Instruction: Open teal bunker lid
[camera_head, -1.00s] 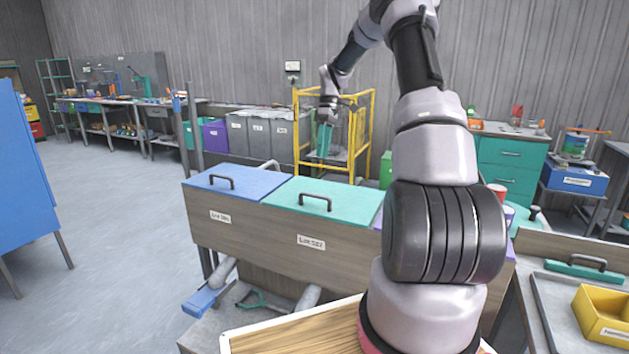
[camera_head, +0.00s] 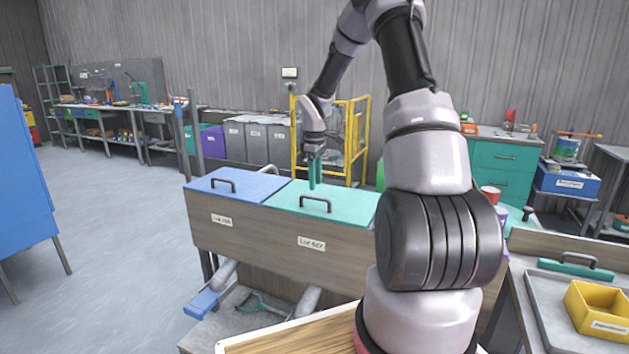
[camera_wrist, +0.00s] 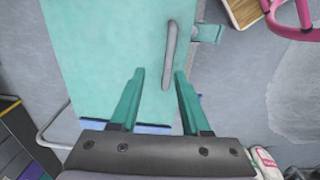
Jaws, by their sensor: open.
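The teal bunker lid (camera_head: 345,201) is closed, flat on top of the wooden bunker box (camera_head: 275,243), between a blue lid on its left and my arm on its right. Its dark bar handle (camera_head: 315,203) stands near the front edge. The lid fills much of the wrist view (camera_wrist: 95,50), with the handle (camera_wrist: 170,52) running upright there, beyond the fingertips. My gripper (camera_head: 313,186) points down above the lid, near the handle but apparently apart from it.
The blue lid (camera_head: 238,184) adjoins on the left. A teal tool and blue-ended pipes lie below the box. A grey tray with a yellow bin (camera_head: 600,308) stands at right. A yellow frame (camera_head: 345,140) stands behind. Open floor lies to the left.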

